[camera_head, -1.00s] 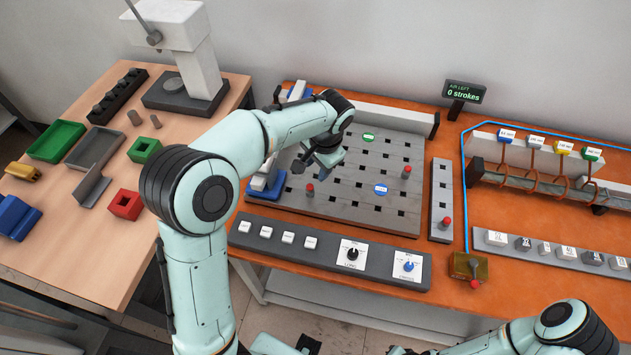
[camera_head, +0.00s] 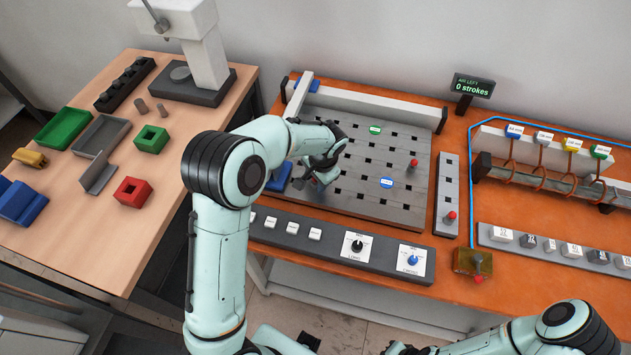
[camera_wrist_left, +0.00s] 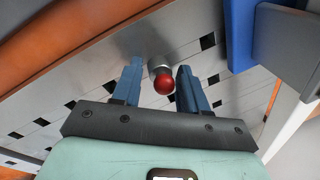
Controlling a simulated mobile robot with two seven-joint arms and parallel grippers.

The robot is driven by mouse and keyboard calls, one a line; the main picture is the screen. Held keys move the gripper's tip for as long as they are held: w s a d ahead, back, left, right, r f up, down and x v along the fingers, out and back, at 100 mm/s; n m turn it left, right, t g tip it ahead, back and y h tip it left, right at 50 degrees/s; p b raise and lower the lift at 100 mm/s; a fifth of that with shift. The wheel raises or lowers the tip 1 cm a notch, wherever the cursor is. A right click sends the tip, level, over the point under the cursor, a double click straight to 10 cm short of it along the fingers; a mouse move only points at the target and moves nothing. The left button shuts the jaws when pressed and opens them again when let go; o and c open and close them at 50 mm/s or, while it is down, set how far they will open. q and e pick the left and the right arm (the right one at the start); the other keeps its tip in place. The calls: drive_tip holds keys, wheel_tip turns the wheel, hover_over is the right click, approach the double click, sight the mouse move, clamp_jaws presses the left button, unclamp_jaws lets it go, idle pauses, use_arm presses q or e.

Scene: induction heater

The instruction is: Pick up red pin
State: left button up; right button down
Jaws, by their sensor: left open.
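A red pin with a round red head and a grey metal body (camera_wrist_left: 163,84) stands on the perforated grey plate, between the fingers of my left gripper (camera_wrist_left: 159,78) in the left wrist view. The blue fingers are open, one on each side of the pin, with gaps visible. In the head view my left gripper (camera_head: 318,180) is low over the left part of the plate (camera_head: 350,205) and hides this pin. A second red pin (camera_head: 412,166) stands at the plate's right side; another (camera_head: 450,217) stands on the narrow grey strip.
A control panel with knobs (camera_head: 357,246) runs along the front. A gold box with a red-tipped lever (camera_head: 473,262) and a blue tube are at right. Colored blocks lie on the left table.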

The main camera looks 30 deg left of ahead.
use_arm(q)
clamp_jaws()
drive_tip(key=shift+r, duration=0.15)
